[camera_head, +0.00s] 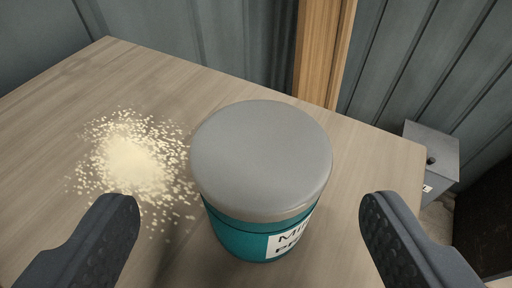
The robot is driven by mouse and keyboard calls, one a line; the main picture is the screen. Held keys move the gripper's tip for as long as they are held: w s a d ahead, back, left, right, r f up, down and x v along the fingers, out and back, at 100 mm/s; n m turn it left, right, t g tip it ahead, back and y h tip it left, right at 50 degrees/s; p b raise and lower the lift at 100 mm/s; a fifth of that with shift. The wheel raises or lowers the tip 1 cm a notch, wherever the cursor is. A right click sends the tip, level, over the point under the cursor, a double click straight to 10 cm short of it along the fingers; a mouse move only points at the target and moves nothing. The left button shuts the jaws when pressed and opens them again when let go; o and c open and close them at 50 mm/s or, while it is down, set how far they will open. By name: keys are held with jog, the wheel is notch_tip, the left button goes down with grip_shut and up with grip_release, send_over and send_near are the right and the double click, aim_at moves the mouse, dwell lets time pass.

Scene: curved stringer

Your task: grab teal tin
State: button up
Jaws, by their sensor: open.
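The teal tin (240,236) stands upright on the wooden table (350,200). It has a grey lid (262,155) and a white label with dark print, partly visible on its lower right side. My gripper (250,215) is open, with one dark ridged finger at the lower left and one at the lower right. The tin is between the two fingers in the picture, with a gap on each side. Neither finger appears to touch it.
A pile of pale yellow grains (136,165) lies on the table left of the tin. A grey box (430,150) is beyond the table's right edge. A wooden post (322,50) and grey panelled walls (190,35) stand behind. The table's far left is clear.

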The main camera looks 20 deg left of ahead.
aim_at(259, 142)
jog(key=shift+w+d+r+p+x, duration=0.15)
jog(key=shift+p+x, duration=0.2)
jog(key=shift+x, duration=1.35)
jog(key=shift+w+d+r+p+x, duration=0.1)
jog(key=shift+p+x, duration=0.2)
jog(key=shift+x, duration=1.4)
jog(key=shift+c, duration=0.3)
jog(key=c, duration=1.1)
jog(key=shift+a+r, duration=0.1)
